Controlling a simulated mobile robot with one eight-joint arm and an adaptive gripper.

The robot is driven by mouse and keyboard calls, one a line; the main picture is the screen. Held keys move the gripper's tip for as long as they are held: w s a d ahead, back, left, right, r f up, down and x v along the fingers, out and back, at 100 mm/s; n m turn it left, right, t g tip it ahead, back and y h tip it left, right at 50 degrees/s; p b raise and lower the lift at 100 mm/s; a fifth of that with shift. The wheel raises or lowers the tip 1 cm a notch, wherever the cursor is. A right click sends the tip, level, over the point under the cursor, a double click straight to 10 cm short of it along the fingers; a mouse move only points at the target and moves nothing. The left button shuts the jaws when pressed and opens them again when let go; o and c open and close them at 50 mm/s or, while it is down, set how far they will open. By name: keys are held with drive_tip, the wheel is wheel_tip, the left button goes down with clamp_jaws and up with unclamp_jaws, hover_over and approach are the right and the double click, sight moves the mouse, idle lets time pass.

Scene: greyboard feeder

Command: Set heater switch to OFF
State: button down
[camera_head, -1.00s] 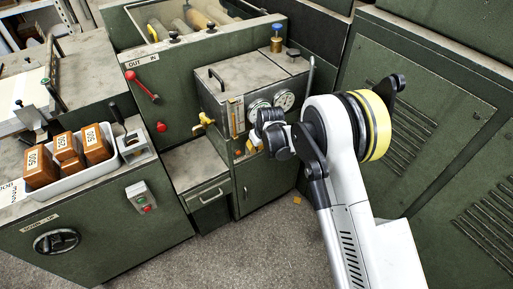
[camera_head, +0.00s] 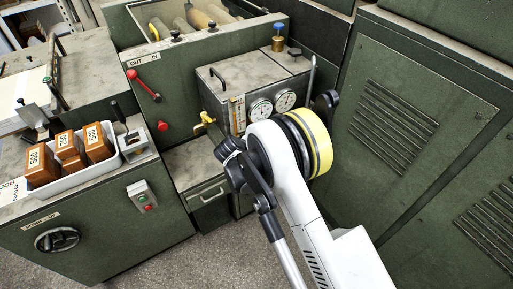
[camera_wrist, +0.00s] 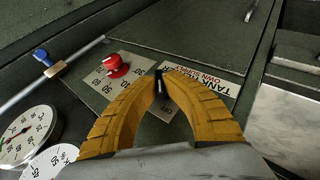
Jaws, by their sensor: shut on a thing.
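In the wrist view, my gripper (camera_wrist: 160,77) has its two yellow ribbed fingers closed together at the tips. A small dark switch lever (camera_wrist: 158,84) stands between the tips, and they are shut on it. A pale switch plate (camera_wrist: 166,110) lies below it, partly hidden by the fingers; its small lettering is too unclear to read. A white label reading "TANK HEATER OWN SUPPLY" (camera_wrist: 207,82) sits just right of the fingertips. In the head view, my arm hides the gripper and the switch.
A red knob (camera_wrist: 114,65) on a numbered plate is close left of the fingers. A gauge (camera_wrist: 28,135) and a blue-handled valve (camera_wrist: 42,56) are further left. In the head view, the grey tank box (camera_head: 235,82) has a yellow tap (camera_head: 206,118) close to my arm.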

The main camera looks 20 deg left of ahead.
drive_tip(key=shift+a+t+h, duration=0.15)
drive_tip(key=shift+t+h, duration=0.15)
idle(0.4)
drive_tip(key=c, duration=1.5)
unclamp_jaws()
drive_tip(key=v, duration=1.2)
